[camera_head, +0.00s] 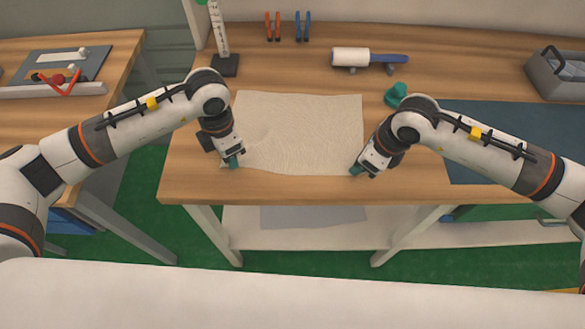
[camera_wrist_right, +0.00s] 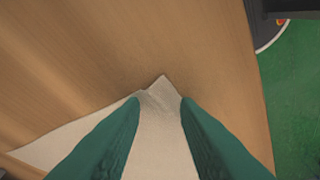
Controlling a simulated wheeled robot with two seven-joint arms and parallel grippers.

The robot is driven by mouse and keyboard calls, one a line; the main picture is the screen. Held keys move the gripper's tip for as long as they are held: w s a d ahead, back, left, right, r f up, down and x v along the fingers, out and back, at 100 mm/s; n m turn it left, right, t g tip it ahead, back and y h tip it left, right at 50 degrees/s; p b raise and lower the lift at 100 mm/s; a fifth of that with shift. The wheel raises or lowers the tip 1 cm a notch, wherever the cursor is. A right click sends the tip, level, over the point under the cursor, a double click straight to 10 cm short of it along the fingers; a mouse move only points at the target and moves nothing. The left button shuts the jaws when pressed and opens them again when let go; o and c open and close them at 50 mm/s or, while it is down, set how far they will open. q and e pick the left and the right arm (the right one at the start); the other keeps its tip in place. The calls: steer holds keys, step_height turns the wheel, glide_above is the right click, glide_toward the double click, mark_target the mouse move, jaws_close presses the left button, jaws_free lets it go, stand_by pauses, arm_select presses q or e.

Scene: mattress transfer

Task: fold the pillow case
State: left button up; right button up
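The cream pillow case (camera_head: 300,130) lies spread nearly flat on the wooden table, with slight wrinkles. My left gripper (camera_head: 232,163) points down at its near left corner; its fingertips are too small to tell whether they are shut. My right gripper (camera_head: 356,170) is at the near right corner. In the right wrist view, the green fingers of this gripper (camera_wrist_right: 160,101) stand apart, with the corner of the pillow case (camera_wrist_right: 158,92) between and just beyond their tips. The corner looks slightly creased there.
The wooden table's (camera_head: 270,188) front edge is close to both grippers. A green object (camera_head: 397,93), a white roller (camera_head: 351,57) and a dark blue mat (camera_head: 480,125) lie behind or right of the cloth. A grey caddy (camera_head: 558,75) stands far right.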

arm_select(q)
jaws_close()
arm_select(e)
jaws_close()
